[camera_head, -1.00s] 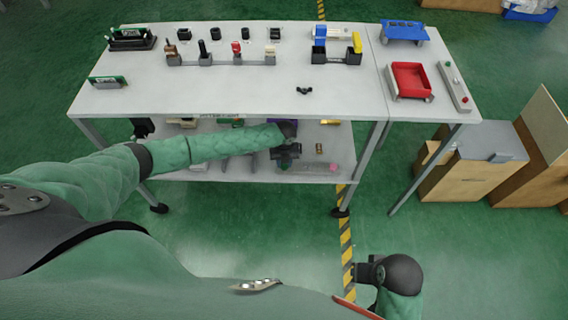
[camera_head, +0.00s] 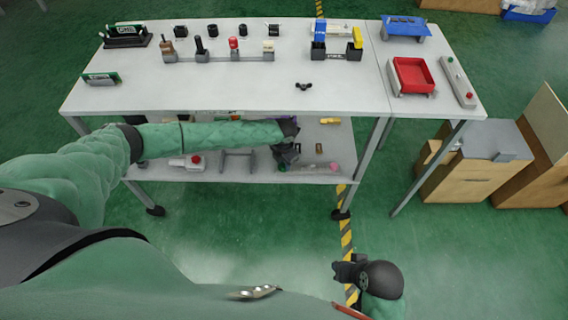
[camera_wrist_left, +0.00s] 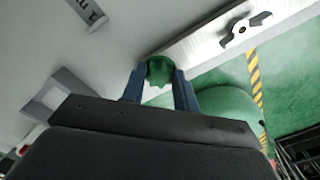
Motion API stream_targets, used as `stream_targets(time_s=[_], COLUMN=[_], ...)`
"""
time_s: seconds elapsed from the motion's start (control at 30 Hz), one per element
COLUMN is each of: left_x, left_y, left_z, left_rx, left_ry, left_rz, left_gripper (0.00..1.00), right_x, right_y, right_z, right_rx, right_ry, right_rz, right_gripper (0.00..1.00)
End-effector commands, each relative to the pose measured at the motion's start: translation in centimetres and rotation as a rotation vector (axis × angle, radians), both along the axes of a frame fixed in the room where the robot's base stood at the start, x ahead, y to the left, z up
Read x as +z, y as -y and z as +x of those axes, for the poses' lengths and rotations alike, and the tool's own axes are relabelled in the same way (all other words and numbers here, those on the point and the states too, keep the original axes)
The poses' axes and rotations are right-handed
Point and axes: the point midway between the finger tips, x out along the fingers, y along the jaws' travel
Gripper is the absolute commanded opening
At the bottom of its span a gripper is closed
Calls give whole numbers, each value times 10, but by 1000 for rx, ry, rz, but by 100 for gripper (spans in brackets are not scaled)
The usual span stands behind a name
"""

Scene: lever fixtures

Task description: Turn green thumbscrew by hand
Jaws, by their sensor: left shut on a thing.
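In the left wrist view, a green thumbscrew (camera_wrist_left: 160,70) with a lobed head sits between the two blue-grey fingers of my left gripper (camera_wrist_left: 160,80). The fingers are shut on it, one on each side. In the head view my left gripper (camera_head: 286,156) is at the lower shelf of the white table, under the front part of the tabletop. The thumbscrew is too small and covered there to make out clearly. My right gripper (camera_head: 343,272) is low at the bottom right, off the table, over the floor; its jaws cannot be read.
The tabletop (camera_head: 230,90) overhangs the lower shelf (camera_head: 225,175). A black wing knob (camera_head: 303,85) stands near its front edge. Levers on a grey base (camera_head: 220,57) stand at the back. A red tray (camera_head: 413,76) sits right.

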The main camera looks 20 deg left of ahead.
Motion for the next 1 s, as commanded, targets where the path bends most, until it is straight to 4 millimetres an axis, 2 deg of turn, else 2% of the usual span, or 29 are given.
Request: stream_targets(time_s=[0.3, 0.9, 0.93, 1.0], left_x=[-1, -1, -1, -1], left_y=[1, 0, 0, 0], left_z=[-1, -1, -1, -1], left_rx=[-143, -183, -183, -183], left_ry=[-1, -2, -2, -2], left_rz=[0, 0, 0, 0], left_gripper=[7, 7, 32, 46], right_x=[-14, -10, -10, -10], right_y=[-5, -7, -7, -7], right_z=[2, 8, 8, 7], right_rx=[3, 5, 5, 5], right_ry=[13, 33, 33, 31], right_rz=[11, 20, 20, 20], right_gripper=[36, 36, 36, 36])
